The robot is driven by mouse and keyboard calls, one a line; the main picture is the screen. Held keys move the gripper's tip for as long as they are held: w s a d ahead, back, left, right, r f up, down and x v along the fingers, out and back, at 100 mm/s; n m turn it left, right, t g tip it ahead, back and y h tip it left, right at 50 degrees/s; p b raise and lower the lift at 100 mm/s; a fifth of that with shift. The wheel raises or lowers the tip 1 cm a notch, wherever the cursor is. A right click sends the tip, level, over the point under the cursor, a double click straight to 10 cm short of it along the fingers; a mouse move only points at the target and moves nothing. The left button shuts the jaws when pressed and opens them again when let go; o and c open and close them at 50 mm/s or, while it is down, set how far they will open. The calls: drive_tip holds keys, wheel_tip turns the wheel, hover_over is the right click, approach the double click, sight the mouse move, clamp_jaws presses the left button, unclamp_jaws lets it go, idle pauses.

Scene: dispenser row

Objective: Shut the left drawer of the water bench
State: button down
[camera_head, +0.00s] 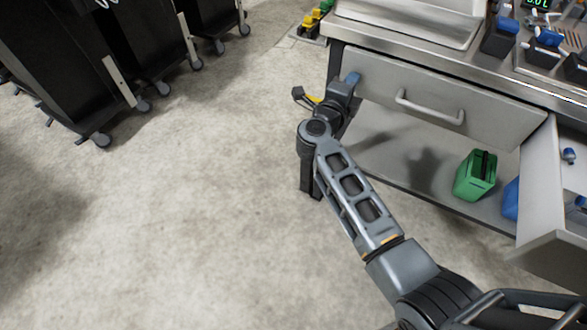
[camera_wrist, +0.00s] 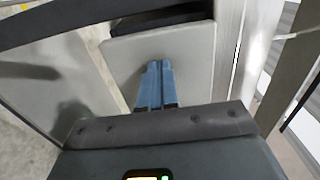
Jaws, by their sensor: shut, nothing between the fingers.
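The water bench (camera_head: 480,75) stands at the upper right of the head view. Its left drawer (camera_head: 385,85) has a grey front with a pale bar handle (camera_head: 430,106). The front lies just below the worktop and looks shut or nearly so; any small gap is hard to tell. My gripper (camera_head: 353,78) is at the left end of this front, beside or against it, well left of the handle. In the wrist view the blue fingers (camera_wrist: 155,75) are together and empty, pointing at a light grey panel (camera_wrist: 185,50). Contact is unclear.
The right drawer (camera_head: 540,195) stands open with small blue items inside. A green container (camera_head: 475,176) and a partly hidden blue one (camera_head: 511,198) stand on the lower shelf. Black wheeled cabinets (camera_head: 70,65) stand at the upper left. The floor at left is clear.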

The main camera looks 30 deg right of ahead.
drive_tip(key=x, duration=0.2)
drive_tip(key=shift+w+d+r, duration=0.1)
drive_tip(key=shift+w+d, duration=0.1)
drive_tip(key=shift+d, duration=0.15)
drive_tip(key=shift+d+r, duration=0.1)
drive_tip(key=shift+d, duration=0.05)
